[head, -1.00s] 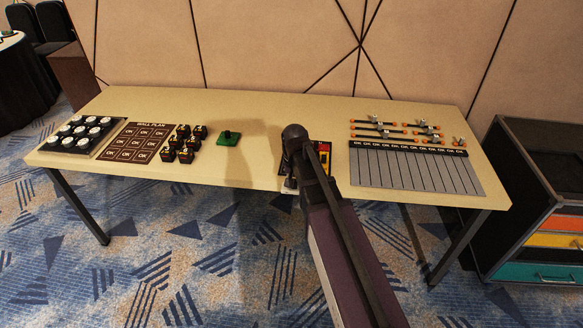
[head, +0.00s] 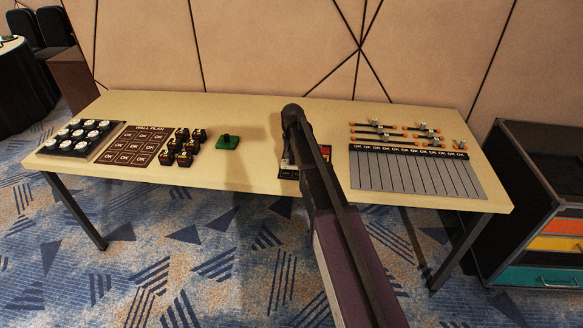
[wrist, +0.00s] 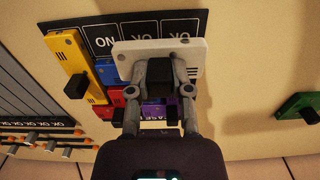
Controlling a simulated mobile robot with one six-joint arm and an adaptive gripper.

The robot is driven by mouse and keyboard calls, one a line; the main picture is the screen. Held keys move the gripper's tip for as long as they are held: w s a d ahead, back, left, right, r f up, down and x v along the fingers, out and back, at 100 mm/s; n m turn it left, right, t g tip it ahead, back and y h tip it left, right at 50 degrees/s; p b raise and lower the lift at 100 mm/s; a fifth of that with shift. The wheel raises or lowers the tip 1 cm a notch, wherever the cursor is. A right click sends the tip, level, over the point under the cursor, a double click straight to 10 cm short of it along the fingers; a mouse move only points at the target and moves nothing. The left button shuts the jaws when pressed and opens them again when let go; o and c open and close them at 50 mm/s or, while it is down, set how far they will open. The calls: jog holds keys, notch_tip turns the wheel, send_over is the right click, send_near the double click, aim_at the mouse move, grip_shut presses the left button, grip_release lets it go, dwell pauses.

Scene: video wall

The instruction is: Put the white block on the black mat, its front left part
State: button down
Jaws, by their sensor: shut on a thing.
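The white block (wrist: 191,52) is in my gripper (wrist: 160,80), which is shut on its dark knob in the wrist view. The block lies across the near row of the black mat (wrist: 100,38), covering part of its OK cells; whether it touches the mat I cannot tell. In the head view my arm hides most of the gripper and mat, but the mat's front edge (head: 288,174) shows.
In the wrist view a yellow block (wrist: 68,52) lies tilted at the mat's left. Blue (wrist: 106,72), red and purple blocks lie beyond the white one, partly hidden. A green block (wrist: 298,108) lies apart at right.

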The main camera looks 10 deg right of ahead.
aim_at(292, 163)
jog(key=shift+f, duration=0.1)
dwell(0.3)
jog(key=shift+f+b, duration=1.7)
jog(key=shift+b, duration=0.1)
jog(key=shift+f, duration=0.1)
jog(key=c, duration=0.5)
grip_release()
jog(key=shift+c, duration=0.2)
notch_tip(292, 163, up, 12)
jog(key=p, duration=1.2)
